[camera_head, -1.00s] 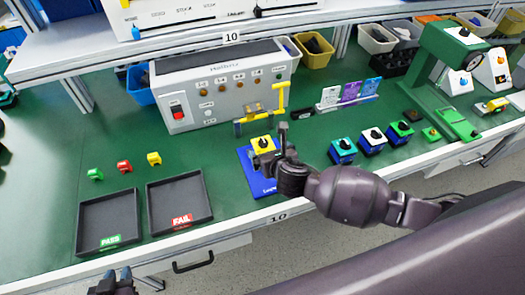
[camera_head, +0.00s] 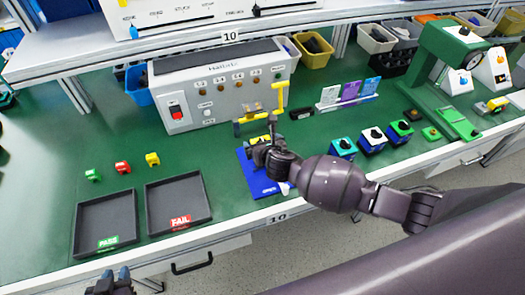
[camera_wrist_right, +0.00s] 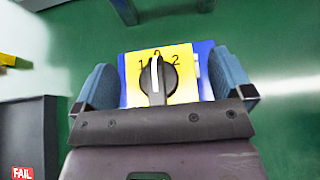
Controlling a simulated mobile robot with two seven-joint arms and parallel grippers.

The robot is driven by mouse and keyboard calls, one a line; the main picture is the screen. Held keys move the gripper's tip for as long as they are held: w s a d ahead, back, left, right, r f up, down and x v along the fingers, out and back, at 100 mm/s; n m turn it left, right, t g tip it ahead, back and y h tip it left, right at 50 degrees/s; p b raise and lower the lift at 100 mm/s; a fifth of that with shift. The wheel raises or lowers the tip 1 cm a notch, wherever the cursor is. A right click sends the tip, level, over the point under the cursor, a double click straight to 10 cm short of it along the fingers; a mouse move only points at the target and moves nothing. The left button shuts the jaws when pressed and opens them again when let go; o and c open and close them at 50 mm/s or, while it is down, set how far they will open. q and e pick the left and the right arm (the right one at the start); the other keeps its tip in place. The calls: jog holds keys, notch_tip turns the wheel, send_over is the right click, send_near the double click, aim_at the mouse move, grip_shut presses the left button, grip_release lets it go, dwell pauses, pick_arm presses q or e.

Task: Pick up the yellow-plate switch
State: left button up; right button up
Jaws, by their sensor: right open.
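The yellow-plate switch has a black knob with a white line. It sits by the blue stand (camera_head: 262,184), and in the head view only a sliver of its yellow plate (camera_head: 257,139) shows behind my right gripper (camera_head: 268,143). In the right wrist view the yellow-plate switch (camera_wrist_right: 187,62) faces the camera, its knob pointing at 0 between 1 and 2. My right gripper (camera_wrist_right: 162,65) is open, one finger on each side of the switch. I cannot tell whether the fingers touch it. My left gripper (camera_head: 113,282) is at the bottom edge, away from the switch.
Behind stands a grey test box (camera_head: 220,85) with a yellow bracket (camera_head: 279,96). To the right are several switches, the nearest with a blue base (camera_head: 342,148). A PASS tray (camera_head: 106,218) and a FAIL tray (camera_head: 178,203) lie left. Green table between them and the blue stand is clear.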

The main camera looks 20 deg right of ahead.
jog(key=c, duration=0.9)
jog(key=shift+c, duration=1.1)
jog(key=shift+r, duration=0.15)
